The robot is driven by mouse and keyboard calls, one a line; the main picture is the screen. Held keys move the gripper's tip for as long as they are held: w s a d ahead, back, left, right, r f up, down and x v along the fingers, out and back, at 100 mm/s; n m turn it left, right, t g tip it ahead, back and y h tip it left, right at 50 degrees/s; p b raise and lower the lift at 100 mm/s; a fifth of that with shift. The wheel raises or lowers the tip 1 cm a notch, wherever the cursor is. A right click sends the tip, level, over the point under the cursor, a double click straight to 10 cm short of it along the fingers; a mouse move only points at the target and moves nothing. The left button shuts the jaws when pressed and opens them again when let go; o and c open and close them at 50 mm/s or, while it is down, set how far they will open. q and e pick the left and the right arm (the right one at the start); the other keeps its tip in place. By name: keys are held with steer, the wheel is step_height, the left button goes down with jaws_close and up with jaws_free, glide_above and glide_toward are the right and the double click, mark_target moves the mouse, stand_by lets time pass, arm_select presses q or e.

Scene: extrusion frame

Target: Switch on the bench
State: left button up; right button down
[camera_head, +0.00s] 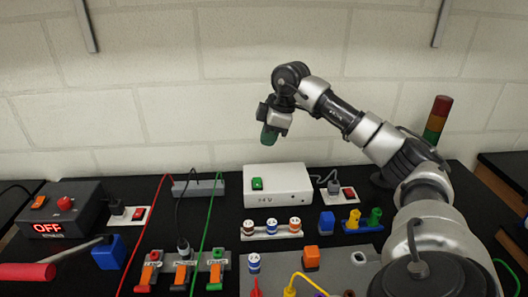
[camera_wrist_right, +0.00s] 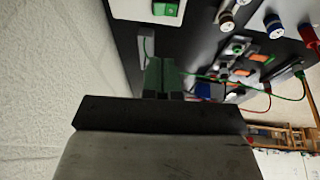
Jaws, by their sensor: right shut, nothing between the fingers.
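My right gripper (camera_head: 268,136) is shut and empty, with green fingertips pointing down, raised above the back of the bench (camera_head: 150,262). It is above and behind a white box (camera_head: 290,186) with a green rocker switch (camera_head: 257,183). The shut fingers show in the right wrist view (camera_wrist_right: 162,76), apart from the white box (camera_wrist_right: 128,8). A black box (camera_head: 82,193) at the left has an orange switch (camera_head: 38,202), a red knob (camera_head: 65,203) and a lit red display reading OFF. My left gripper is not in view.
Red and green cables arch over the bench from a grey strip (camera_head: 198,188). Several capped posts (camera_head: 271,228), blue and orange blocks and a grey plate stand near the middle. A red-handled tool (camera_head: 26,271) lies front left. A stack light (camera_head: 437,120) stands back right, near my arm.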

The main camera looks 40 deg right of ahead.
mark_target(256, 178)
steer(key=x, duration=0.4)
steer(key=p+x, duration=0.1)
steer(key=x, duration=0.3)
steer(key=d+p+x, duration=0.1)
steer(key=x, duration=0.3)
steer(key=shift+f, duration=0.1)
steer(key=shift+d+f, duration=0.15)
steer(key=shift+f, duration=0.25)
steer(key=shift+w+d+f, duration=0.1)
steer(key=shift+w+f, duration=0.05)
steer(key=shift+f, duration=0.2)
steer(key=shift+r+p, duration=0.1)
steer(key=shift+p, duration=0.2)
steer(key=shift+s+a+r+p, duration=0.2)
steer(key=shift+s+a+p, duration=0.15)
steer(key=shift+s+p, duration=0.1)
steer(key=shift+s+a, duration=0.15)
